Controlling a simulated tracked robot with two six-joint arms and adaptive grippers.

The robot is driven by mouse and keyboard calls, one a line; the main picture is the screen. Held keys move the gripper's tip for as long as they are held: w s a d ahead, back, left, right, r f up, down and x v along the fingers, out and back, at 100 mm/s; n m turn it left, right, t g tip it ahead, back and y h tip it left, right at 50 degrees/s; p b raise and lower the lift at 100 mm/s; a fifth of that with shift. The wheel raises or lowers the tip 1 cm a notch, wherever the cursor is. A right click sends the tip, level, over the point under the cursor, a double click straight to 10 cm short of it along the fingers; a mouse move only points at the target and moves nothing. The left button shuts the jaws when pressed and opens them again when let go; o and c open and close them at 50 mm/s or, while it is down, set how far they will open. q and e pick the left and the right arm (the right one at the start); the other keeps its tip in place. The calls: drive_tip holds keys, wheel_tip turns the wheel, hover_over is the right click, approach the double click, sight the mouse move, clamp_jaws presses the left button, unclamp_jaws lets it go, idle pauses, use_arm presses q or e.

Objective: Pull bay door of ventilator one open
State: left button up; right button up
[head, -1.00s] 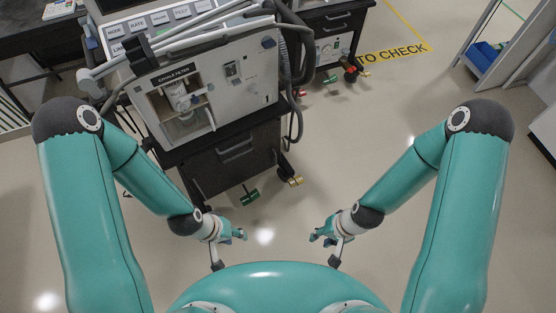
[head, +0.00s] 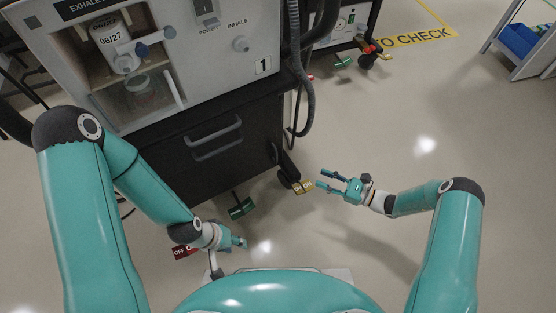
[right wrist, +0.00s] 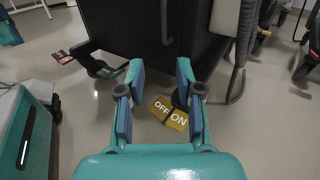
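Ventilator one (head: 262,66), a pale grey cabinet marked 1 on a black base, stands ahead and left in the head view. Its exhale filter bay has a clear door (head: 150,98) with a pale upright handle (head: 174,88) at its right edge. The door looks shut, though its clear pane is hard to make out. Behind it are a filter (head: 112,42) labelled 06/27 and a clear cup. My right gripper (head: 320,178) is open and empty, low and right of the base; its fingers also show in the right wrist view (right wrist: 160,70). My left gripper (head: 242,242) is low, apart from the ventilator.
A black drawer (head: 214,140) is below the bay. Gold ON/OFF brake pedals (head: 303,187) are near my right gripper; a green pedal (head: 242,208) and a red OFF pedal (head: 184,252) are at left. A hose (head: 306,100) hangs at the right side.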

drive_tip(key=b+x, duration=0.3)
drive_tip(key=x, duration=1.3)
drive_tip(key=shift+w+a+r, duration=0.2)
drive_tip(key=shift+w, duration=0.3)
clamp_jaws()
